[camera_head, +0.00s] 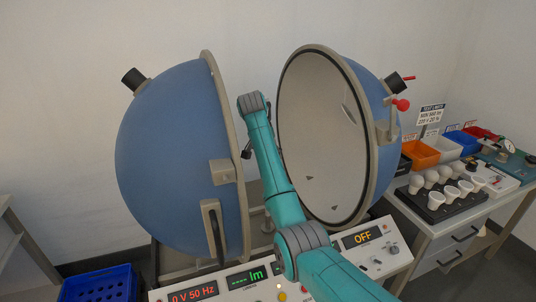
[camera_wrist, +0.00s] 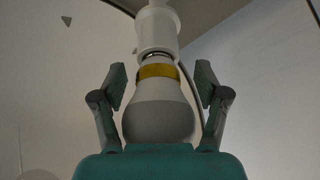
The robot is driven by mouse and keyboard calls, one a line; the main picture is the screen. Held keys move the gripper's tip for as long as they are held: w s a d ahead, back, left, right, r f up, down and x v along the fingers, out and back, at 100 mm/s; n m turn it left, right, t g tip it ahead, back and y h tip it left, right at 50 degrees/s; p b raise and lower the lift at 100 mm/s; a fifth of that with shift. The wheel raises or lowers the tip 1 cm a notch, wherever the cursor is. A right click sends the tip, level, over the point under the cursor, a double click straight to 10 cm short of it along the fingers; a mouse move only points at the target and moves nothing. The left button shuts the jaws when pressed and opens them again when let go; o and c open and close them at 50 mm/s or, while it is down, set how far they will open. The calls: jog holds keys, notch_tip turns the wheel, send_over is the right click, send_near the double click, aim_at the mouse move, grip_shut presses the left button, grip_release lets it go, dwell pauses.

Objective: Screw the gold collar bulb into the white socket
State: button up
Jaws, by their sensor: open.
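In the wrist view, the gold collar bulb (camera_wrist: 158,108) stands upright between my fingers, its gold band (camera_wrist: 158,71) near the top and its wide end down towards my palm. Its top end meets the lower opening of the white socket (camera_wrist: 157,30); how deep it sits in the socket I cannot tell. My gripper (camera_wrist: 160,88) is open, with a finger on each side of the bulb and a visible gap to both. In the head view my teal arm (camera_head: 268,165) reaches between the two sphere halves; the gripper, bulb and socket are hidden there.
The blue left half (camera_head: 165,160) and the open right half (camera_head: 320,130) of the sphere flank my arm closely. A control panel (camera_head: 370,250) stands in front. To the right, a bench holds a black tray (camera_head: 435,210) of several bulbs and coloured bins (camera_head: 421,153). A blue crate (camera_head: 98,287) is lower left.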

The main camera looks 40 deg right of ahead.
jog(key=n+t, duration=0.1)
jog(key=n, duration=0.2)
jog(key=n+t+y, duration=0.1)
jog(key=n, duration=0.2)
jog(key=shift+y, duration=0.3)
jog(key=n+y, duration=0.1)
jog(key=n, duration=0.2)
jog(key=n+y, duration=0.1)
jog(key=n, duration=0.2)
jog(key=shift+w+a+t, duration=0.15)
jog(key=shift+w+t, duration=0.05)
jog(key=shift+t, duration=0.2)
jog(key=c, duration=1.1)
